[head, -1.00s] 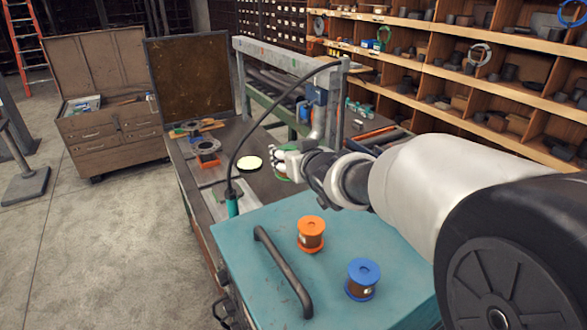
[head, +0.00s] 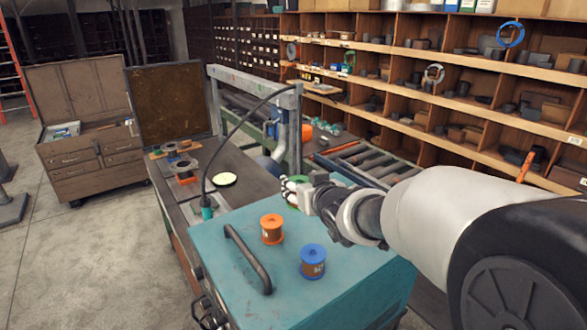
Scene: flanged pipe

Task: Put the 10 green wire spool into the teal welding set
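The teal welding set (head: 340,285) is a teal box with a dark bar handle on its flat top, in the front middle of the head view. An orange spool (head: 271,229) and a blue spool (head: 313,261) stand upright on that top. My gripper (head: 292,189) is at the far edge of the box top, behind the blue spool. It appears shut on the green wire spool (head: 297,205), of which only green rim parts show around the fingers. The fingers hide most of that spool. I cannot tell its exact height above the box or bench.
A workbench (head: 235,165) with a grey frame (head: 255,88) and a pale round disc (head: 225,179) lies behind the box. A black cable (head: 207,165) arches beside it. Shelves (head: 440,90) of parts stand at right. The box top around the two spools is clear.

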